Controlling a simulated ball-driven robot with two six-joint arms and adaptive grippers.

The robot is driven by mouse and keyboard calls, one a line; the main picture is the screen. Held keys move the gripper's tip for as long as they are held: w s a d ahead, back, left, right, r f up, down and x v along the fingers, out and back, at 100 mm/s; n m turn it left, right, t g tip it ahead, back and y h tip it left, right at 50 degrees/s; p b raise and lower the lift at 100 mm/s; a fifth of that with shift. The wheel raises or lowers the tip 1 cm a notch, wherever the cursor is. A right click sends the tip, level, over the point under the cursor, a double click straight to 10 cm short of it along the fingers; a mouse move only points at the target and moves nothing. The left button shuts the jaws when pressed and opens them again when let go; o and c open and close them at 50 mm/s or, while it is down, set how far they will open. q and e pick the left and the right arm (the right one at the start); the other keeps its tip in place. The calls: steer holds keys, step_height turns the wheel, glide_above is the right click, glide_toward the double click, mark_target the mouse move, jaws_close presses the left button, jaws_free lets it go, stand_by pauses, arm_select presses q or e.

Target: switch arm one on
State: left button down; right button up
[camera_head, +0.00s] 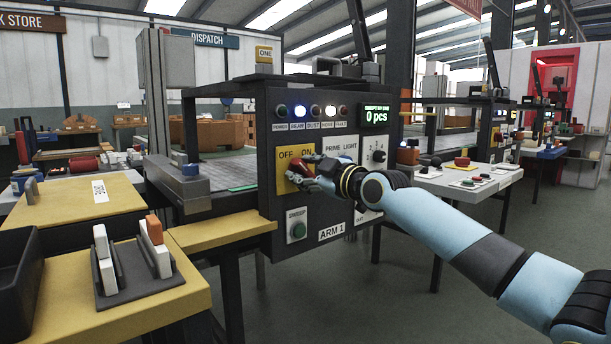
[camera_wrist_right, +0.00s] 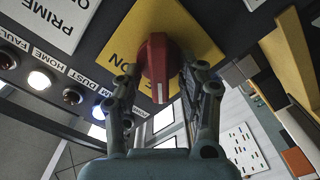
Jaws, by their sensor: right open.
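The ARM 1 control panel (camera_head: 262,180) faces me in the head view. Its yellow OFF/ON plate (camera_head: 283,182) carries a red rotary knob (camera_head: 295,168), partly hidden by my right gripper (camera_head: 308,177). In the right wrist view the red knob (camera_wrist_right: 156,60) stands out from the yellow plate (camera_wrist_right: 195,38). My right gripper (camera_wrist_right: 160,82) is open, with one finger on each side of the knob. I cannot tell whether the fingers touch it. The knob's OFF or ON position is unclear. My left gripper is not in view.
Above the knob is an indicator row (camera_head: 314,111), with one blue and one white lamp brightly lit. A display (camera_head: 376,116) reads 0 pcs. A selector (camera_head: 379,155) and a green button (camera_head: 298,230) are nearby. A yellow table (camera_head: 140,310) stands at front left.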

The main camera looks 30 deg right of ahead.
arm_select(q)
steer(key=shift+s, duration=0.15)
arm_select(e)
steer(key=shift+c, duration=0.2)
steer(key=c, duration=0.7)
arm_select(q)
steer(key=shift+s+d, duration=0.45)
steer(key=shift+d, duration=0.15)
arm_select(e)
jaws_close()
